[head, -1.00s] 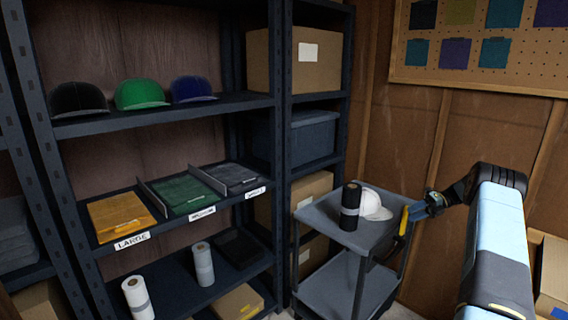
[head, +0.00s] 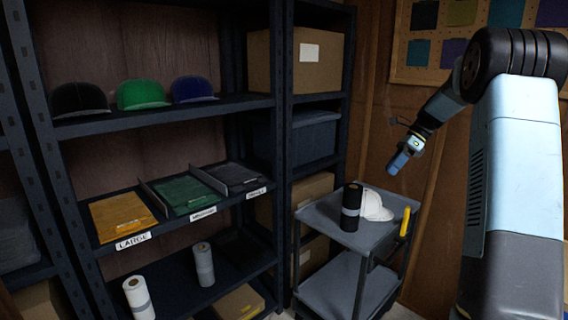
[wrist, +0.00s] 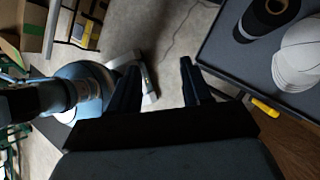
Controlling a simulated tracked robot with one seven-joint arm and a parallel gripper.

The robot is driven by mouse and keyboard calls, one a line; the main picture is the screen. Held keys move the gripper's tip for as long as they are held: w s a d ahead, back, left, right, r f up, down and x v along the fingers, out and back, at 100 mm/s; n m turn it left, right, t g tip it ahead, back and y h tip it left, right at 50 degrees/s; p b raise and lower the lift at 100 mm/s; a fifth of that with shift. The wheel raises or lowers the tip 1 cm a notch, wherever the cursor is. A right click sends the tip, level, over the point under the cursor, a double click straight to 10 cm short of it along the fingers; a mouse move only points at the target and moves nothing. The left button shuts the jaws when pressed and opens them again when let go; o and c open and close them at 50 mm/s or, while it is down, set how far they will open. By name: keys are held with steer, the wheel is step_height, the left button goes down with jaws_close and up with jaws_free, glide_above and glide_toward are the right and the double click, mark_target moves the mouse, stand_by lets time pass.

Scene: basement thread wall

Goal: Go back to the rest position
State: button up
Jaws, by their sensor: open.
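My gripper (head: 399,162) hangs in the air above and to the right of the grey cart (head: 327,212). The cart top (wrist: 240,55) lies to the right in that view. On the cart stand a black roll with a grey band (head: 351,207) and a white cap (head: 375,206). A yellow-handled tool (head: 405,222) sits at the cart's right edge, apart from my gripper.
A dark shelf unit (head: 180,118) at the left holds black, green and blue caps (head: 142,94), labelled trays (head: 190,193) and white rolls (head: 139,298). Cardboard boxes (head: 318,60) stand on the narrower rack. A pegboard (head: 400,72) hangs on the right wall.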

steer(key=s+a+r+n+t+h, duration=0.1)
steer(key=s+a+r+n, duration=0.2)
steer(key=s, duration=0.3)
steer(key=s+a+r+n+t+h, duration=0.1)
steer(key=s+a+r+n+h, duration=0.2)
steer(key=s, duration=0.4)
steer(key=s+a+r+n, duration=0.4)
steer(key=s, duration=0.2)
steer(key=s+a+f+n+t+h, duration=0.1)
steer(key=s+n, duration=0.4)
steer(key=s, duration=0.6)
steer(key=s+f+n+t+h, duration=0.2)
steer(key=s+n, duration=0.4)
steer(key=s, duration=0.4)
steer(key=shift+s+a+f+t, duration=0.4)
steer(key=shift+t, duration=0.4)
steer(key=shift+c, duration=0.3)
